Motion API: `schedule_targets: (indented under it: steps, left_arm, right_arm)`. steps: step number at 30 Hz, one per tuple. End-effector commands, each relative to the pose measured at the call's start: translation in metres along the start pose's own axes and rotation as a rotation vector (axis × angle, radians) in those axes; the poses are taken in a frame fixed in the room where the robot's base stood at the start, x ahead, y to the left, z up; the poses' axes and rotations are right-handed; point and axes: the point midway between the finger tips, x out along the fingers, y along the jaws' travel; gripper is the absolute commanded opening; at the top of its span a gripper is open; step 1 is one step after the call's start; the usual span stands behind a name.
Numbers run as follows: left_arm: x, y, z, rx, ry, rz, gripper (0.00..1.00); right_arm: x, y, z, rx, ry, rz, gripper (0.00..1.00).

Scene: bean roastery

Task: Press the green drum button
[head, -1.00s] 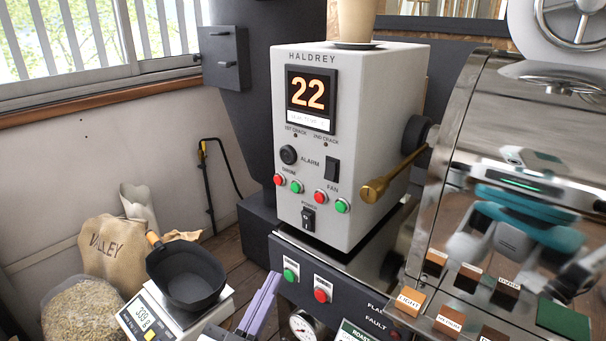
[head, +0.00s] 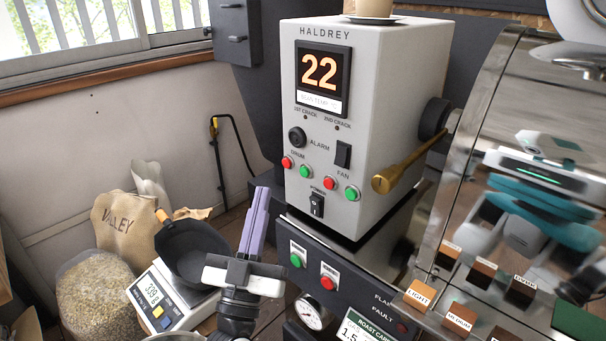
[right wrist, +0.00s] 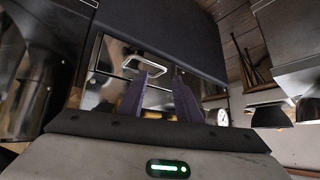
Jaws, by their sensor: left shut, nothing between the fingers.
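The green drum button (head: 305,171) is a small round button under the DRUM label on the front of the white HALDREY control box (head: 390,120). The red drum button (head: 287,162) is just left of it. My left gripper (head: 262,190), with purple fingers pointing up, is shut and empty. In the picture it is below and left of the green drum button, apart from it. My right gripper (right wrist: 160,76) shows only in the right wrist view, its two purple fingers apart with nothing between them.
The fan's red button (head: 329,183) and green button (head: 352,193) sit to the right. A brass lever (head: 400,169) sticks out beside the box. Below are another green button (head: 296,260) and red button (head: 328,283). A black pan (head: 190,255) on a scale (head: 160,297) stands left of my left gripper.

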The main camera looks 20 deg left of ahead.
Motion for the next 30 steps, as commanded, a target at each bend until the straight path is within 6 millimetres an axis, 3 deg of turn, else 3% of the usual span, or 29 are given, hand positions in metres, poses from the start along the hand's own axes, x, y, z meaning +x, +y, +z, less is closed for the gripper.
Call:
schedule_targets:
  steps: [15,30]
  left_arm:
    - [0.044,0.033,0.033,-0.001,0.000,0.000,0.00]
    - [0.049,0.036,0.035,-0.001,-0.001,0.001,0.00]
  right_arm:
    - [0.010,-0.006,0.002,-0.011,0.011,-0.013,0.31]
    - [0.011,-0.006,0.002,-0.009,0.009,-0.012,0.31]
